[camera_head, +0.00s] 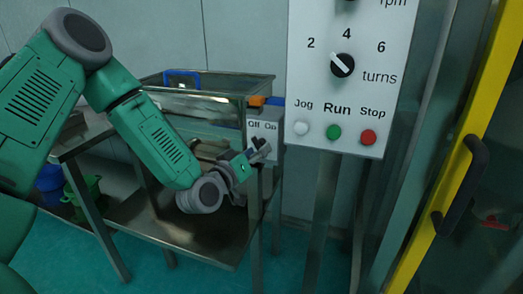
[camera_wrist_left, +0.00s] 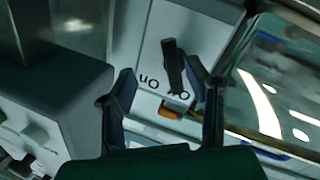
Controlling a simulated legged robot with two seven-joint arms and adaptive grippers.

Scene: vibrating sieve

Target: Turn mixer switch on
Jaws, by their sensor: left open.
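The mixer switch box (camera_head: 265,128) is a pale box with "Off" and "On" labels on the metal mixer stand, in the middle of the head view. Its black switch knob (camera_wrist_left: 173,68) shows in the left wrist view, where the labels are upside down. One end of the knob lies by the "Off" label, away from "On". My left gripper (camera_head: 262,149) is in front of the box. In the left wrist view my left gripper (camera_wrist_left: 163,75) is open, with the knob between its fingers and closer to the right finger. Contact cannot be told. My right gripper is not in view.
A white control panel (camera_head: 345,100) with a turns dial and Jog, Run and Stop buttons is at the right of the switch box. A yellow door frame (camera_head: 440,170) with a black handle (camera_head: 462,185) is further right. Blue and green buckets (camera_head: 82,188) are low at left.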

